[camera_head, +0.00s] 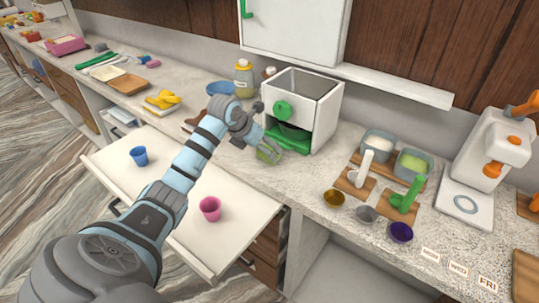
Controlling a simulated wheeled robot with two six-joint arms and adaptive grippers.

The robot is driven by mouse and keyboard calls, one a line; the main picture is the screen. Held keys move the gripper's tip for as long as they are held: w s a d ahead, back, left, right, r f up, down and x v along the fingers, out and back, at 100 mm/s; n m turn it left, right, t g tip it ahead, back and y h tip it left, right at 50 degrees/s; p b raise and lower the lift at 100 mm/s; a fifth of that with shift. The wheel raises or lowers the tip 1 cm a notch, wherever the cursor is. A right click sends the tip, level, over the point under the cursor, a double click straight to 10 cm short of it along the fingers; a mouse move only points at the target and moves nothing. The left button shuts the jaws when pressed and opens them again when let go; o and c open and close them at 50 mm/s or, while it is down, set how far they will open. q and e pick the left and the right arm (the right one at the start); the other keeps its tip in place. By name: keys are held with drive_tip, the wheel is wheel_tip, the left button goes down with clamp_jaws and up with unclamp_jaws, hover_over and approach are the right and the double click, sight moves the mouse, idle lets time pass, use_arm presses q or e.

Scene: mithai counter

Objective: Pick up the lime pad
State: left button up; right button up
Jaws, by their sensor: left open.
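The lime pad (267,154) is a small pale green piece on the speckled counter, in front of the white box-shaped machine. My left gripper (264,143) is open and right at the pad, with its fingers partly covering it. I cannot tell whether the fingers touch the pad. My right gripper is not in view.
The white machine (318,118) with a green knob and green tray (289,138) stands close behind the gripper. A blue bowl (220,88) and bottle (244,78) are behind. A pulled-out white drawer top (165,180) holds blue (139,155) and pink (210,208) cups.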

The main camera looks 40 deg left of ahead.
use_arm(q)
drive_tip(key=x, duration=0.3)
drive_tip(key=shift+w+d+f, duration=0.2)
drive_tip(key=shift+w+d, duration=0.1)
drive_tip(key=shift+w, duration=0.1)
drive_tip(key=shift+w+f, duration=0.2)
drive_tip(key=shift+s+r, duration=0.1)
drive_tip(key=shift+s, duration=0.05)
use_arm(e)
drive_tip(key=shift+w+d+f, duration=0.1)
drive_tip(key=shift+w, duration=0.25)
use_arm(q)
drive_tip(key=c, duration=1.1)
wheel_tip(320, 180, up, 20)
drive_tip(key=shift+p, duration=0.85)
drive_tip(key=o, duration=0.3)
drive_tip(key=c, duration=0.4)
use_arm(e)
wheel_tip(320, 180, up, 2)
